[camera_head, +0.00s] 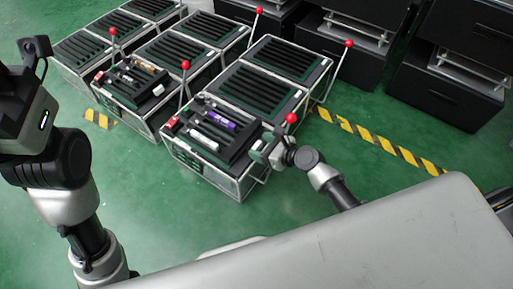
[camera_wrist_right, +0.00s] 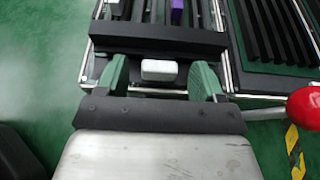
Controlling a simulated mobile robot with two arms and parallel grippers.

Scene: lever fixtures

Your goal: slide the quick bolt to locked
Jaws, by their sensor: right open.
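A small pale block (camera_wrist_right: 159,70), which looks like the knob of the quick bolt, stands out from the dark edge of the near fixture in the right wrist view. My right gripper (camera_wrist_right: 162,77) is open. One green finger is on each side of the block, with a gap to both. In the head view my right gripper (camera_head: 262,150) is at the right side of the near fixture (camera_head: 214,172), and the block cannot be made out there. My left arm (camera_head: 30,120) stands at the left edge; its fingers do not show.
A red ball lever (camera_wrist_right: 305,105) is close to the right of my right gripper; it also shows in the head view (camera_head: 291,118). A purple cylinder (camera_head: 217,121) lies on the near fixture. More fixtures (camera_head: 125,88) stand behind. The green floor (camera_head: 120,200) is clear at left.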

